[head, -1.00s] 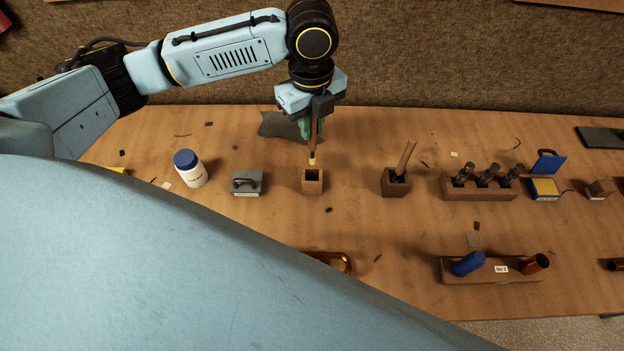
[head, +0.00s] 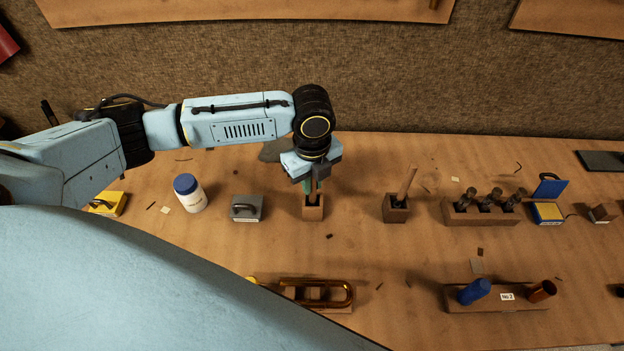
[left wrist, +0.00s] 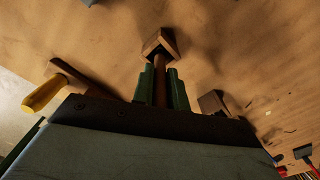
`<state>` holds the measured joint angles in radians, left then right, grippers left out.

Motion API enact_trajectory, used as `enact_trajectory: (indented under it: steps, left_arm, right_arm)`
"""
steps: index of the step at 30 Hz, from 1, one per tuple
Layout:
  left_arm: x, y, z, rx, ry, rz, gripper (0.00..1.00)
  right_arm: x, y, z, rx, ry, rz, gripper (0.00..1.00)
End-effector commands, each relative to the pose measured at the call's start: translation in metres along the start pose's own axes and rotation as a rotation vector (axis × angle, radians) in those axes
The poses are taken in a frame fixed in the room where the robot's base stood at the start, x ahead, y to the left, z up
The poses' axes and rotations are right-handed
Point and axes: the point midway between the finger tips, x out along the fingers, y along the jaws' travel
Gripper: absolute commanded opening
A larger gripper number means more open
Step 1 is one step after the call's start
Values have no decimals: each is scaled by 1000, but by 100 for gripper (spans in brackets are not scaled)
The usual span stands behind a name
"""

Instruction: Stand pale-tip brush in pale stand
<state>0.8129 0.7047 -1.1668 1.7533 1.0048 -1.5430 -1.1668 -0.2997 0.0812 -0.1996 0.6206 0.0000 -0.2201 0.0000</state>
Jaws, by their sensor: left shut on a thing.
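The pale-tip brush (head: 313,191) is a brown wooden handle held upright by my left gripper (head: 312,184). The gripper's green fingers are shut on it, directly above a small brown square stand (head: 313,213), which I take as the pale stand. The brush's lower end reaches the stand's opening and its pale tip is hidden there; how deep it sits I cannot tell. In the left wrist view the handle (left wrist: 160,82) runs between the fingers toward the stand (left wrist: 158,41). My right gripper is not in view.
A grey handled block (head: 246,209) and a white blue-capped bottle (head: 188,194) stand to the left. A tool rack (head: 482,218) is further right. A brass tube piece (head: 330,303) lies in front.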

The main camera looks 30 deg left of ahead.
Motion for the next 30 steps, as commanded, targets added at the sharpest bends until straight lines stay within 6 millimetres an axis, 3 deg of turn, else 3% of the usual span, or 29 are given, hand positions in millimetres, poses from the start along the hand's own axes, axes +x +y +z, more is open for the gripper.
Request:
enact_trajectory:
  steps: [3,4,8,20,30]
  left_arm:
    - [3,0,0,-1,1,1,0]
    - [3,0,0,-1,0,0,19]
    - [3,0,0,-1,0,0,36]
    - [-6,-1,0,-1,-1,-3,36]
    - [-75,-1,1,-1,-1,-5,36]
  right_arm:
    - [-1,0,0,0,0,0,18]
    - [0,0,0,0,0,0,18]
    - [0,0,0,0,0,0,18]
    - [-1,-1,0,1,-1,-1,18]
    - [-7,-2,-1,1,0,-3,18]
